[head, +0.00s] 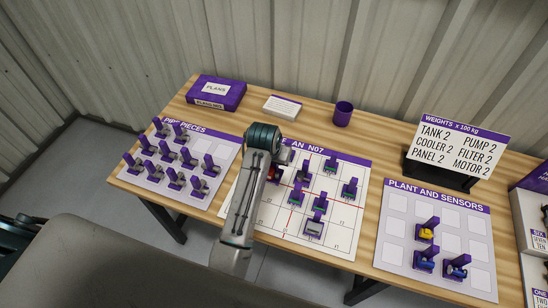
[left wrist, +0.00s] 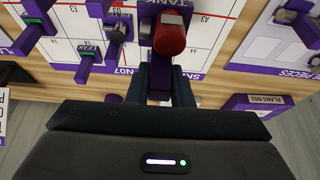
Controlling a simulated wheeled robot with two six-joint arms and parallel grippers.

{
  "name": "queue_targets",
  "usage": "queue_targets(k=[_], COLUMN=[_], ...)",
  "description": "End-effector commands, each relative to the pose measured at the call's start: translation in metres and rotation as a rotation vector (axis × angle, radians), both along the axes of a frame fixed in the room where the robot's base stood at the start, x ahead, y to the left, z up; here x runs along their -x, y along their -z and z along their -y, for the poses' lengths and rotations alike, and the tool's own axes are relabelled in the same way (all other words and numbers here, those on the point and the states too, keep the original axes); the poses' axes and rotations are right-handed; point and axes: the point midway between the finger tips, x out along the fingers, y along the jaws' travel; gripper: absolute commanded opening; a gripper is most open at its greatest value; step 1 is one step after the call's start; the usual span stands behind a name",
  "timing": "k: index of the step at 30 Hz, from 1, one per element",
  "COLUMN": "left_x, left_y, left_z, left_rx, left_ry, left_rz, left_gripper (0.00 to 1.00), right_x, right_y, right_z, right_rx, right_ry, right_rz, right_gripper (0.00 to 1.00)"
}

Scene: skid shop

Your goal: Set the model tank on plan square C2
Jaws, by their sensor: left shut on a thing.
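My left gripper (left wrist: 165,92) is shut on the model tank (left wrist: 170,34), a red cylinder on a purple stand with a TANK label. In the head view the tank (head: 275,173) shows as a bit of red beside my left arm, over the left part of the plan sheet (head: 343,239). My arm hides much of that part. I cannot tell whether the tank touches the sheet. The plan is a white grid with a purple title strip; several purple-based models stand on it. Labels A3 and A4 show in the left wrist view; I cannot make out C2. My right gripper is out of view.
The pipe pieces board (head: 219,180) at left holds several pieces. The plant and sensors board (head: 393,249) at right holds a yellow and two blue models. A plans box (head: 217,92), card stack (head: 283,107), purple cup (head: 342,114) and weights sign (head: 459,150) stand behind.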

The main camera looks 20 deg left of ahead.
Motion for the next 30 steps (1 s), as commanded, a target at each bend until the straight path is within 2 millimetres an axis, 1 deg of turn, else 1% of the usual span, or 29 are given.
queue_targets(k=[11, 30], left_x=[0.000, 0.000], left_y=[0.002, 0.033], left_z=[0.000, 0.000], left_rx=[0.000, 0.000], left_ry=[0.000, 0.000], left_rz=[0.000, 0.000], left_gripper=[0.00, 0.00], right_x=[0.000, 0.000], right_y=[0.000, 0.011], right_z=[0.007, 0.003], right_rx=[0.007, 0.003], right_ry=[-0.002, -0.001], right_rz=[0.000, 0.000], right_gripper=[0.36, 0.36])
